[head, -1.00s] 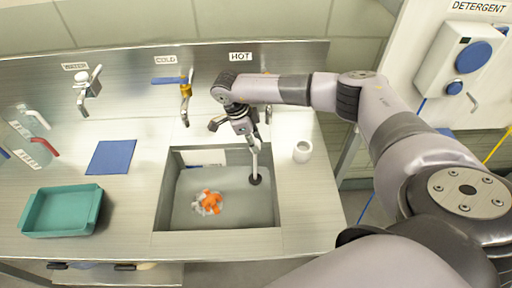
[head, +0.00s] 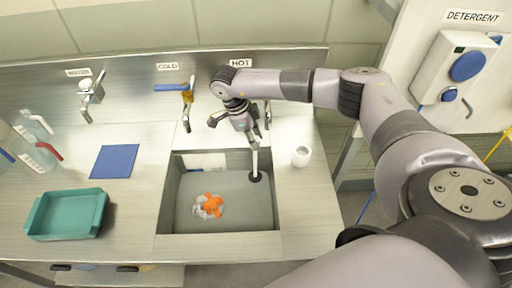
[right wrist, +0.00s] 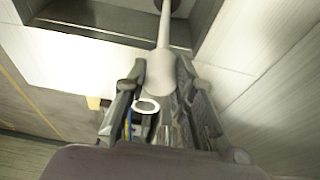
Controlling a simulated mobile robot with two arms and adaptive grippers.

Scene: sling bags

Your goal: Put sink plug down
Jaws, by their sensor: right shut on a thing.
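The sink plug has a pale rod (head: 255,159) with a black round stopper (head: 255,176) at its lower end. It stands nearly upright in the right back part of the sink basin (head: 214,233). I cannot tell whether the stopper touches the basin floor. My right gripper (head: 254,139) is shut on the top of the plug from above. In the right wrist view, the fingers (right wrist: 160,88) close around the plug's wider grey grip (right wrist: 161,70), and the rod runs up to the dark stopper. My left gripper is not in view.
An orange and white item (head: 209,206) lies in the basin. A white cup (head: 301,156) stands on the counter right of the sink. A blue mat (head: 114,161) and a teal tray (head: 67,213) lie to the left. Taps (head: 187,105) line the back wall.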

